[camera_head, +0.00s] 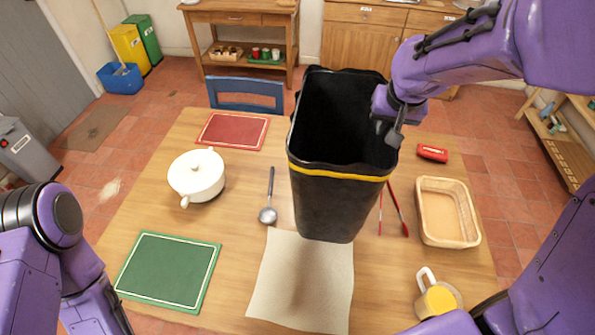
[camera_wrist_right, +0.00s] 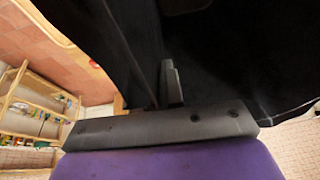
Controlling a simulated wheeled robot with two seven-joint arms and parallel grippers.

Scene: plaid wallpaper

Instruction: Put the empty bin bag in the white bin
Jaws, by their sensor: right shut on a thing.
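The empty bin bag (camera_head: 338,200) is black with a yellow band and hangs open-mouthed, roughly upright, above the table. My right gripper (camera_head: 392,128) is shut on its right rim. In the right wrist view the black bag (camera_wrist_right: 235,60) fills much of the picture, with a finger of the right gripper (camera_wrist_right: 172,85) against it. No clearly white bin shows.
The wooden table (camera_head: 245,170) bears a white pot (camera_head: 196,175), red board (camera_head: 232,131), green board (camera_head: 168,271), ladle (camera_head: 268,215), cloth (camera_head: 300,285), basket (camera_head: 447,212) and yellow mug (camera_head: 436,301). A blue chair (camera_head: 246,94) stands behind. Yellow (camera_head: 130,48) and green (camera_head: 144,38) bins stand back left.

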